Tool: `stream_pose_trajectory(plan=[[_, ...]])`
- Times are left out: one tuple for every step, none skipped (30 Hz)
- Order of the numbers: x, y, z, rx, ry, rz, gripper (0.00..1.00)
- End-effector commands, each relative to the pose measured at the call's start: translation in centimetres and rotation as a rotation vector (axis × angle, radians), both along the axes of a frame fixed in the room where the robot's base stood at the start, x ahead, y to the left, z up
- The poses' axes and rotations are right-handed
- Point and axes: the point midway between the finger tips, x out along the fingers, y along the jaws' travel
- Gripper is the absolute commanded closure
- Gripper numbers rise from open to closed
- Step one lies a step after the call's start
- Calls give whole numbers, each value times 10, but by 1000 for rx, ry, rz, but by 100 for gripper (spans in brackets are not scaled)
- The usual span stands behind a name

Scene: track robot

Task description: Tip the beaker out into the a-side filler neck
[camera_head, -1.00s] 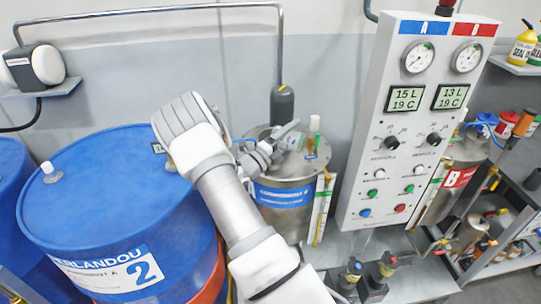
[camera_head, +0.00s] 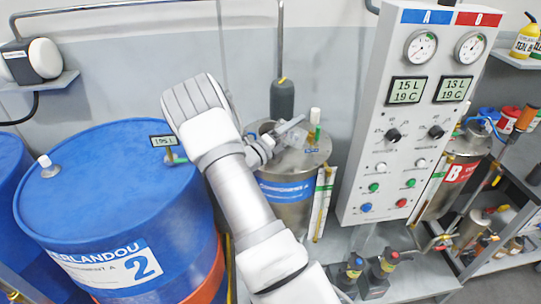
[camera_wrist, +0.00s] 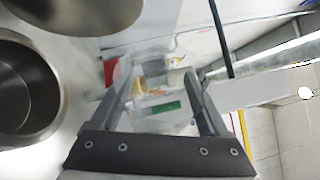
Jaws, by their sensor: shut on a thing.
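The a-side steel tank (camera_head: 288,208) has a blue label and stands right of the big blue drum. My gripper (camera_head: 285,130) is over its lid, partly behind my own arm. In the wrist view my gripper (camera_wrist: 160,95) is shut on a clear beaker (camera_wrist: 152,72), seen faintly between the fingers. The beaker's contents and exact tilt cannot be told. A round, open steel mouth (camera_wrist: 52,120) at the left of the wrist view looks like the filler neck, beside the beaker and apart from it. In the head view the neck is not clearly visible.
The control panel (camera_head: 408,170) stands close on the right of the tank. A blue drum (camera_head: 90,205) is on the left. A thin fitting with a pale top (camera_head: 315,118) rises from the lid. A grey cylinder on a pipe (camera_head: 283,98) hangs behind.

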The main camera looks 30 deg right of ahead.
Motion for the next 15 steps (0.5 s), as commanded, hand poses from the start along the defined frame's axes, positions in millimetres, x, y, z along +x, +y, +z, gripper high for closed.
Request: stream_pose_trajectory(plan=[[-1,-1,15,3,-8,-1,81],[-1,0,13,3,-9,1,81],[-1,0,12,3,-8,1,81],[-1,0,12,3,-9,1,81],[-1,0,14,3,-10,1,81],[-1,-1,16,6,-13,1,81],[-2,-1,18,8,-16,1,81],[-2,-1,21,9,-20,1,81],[-3,-1,24,14,-26,0,81],[-3,-2,27,17,-31,1,81],[-4,-2,31,21,-37,1,81],[-5,-3,37,26,-48,0,81],[-6,-4,41,30,-54,0,81],[-6,-4,45,35,-62,0,81],[-8,-5,51,41,-73,0,81]])
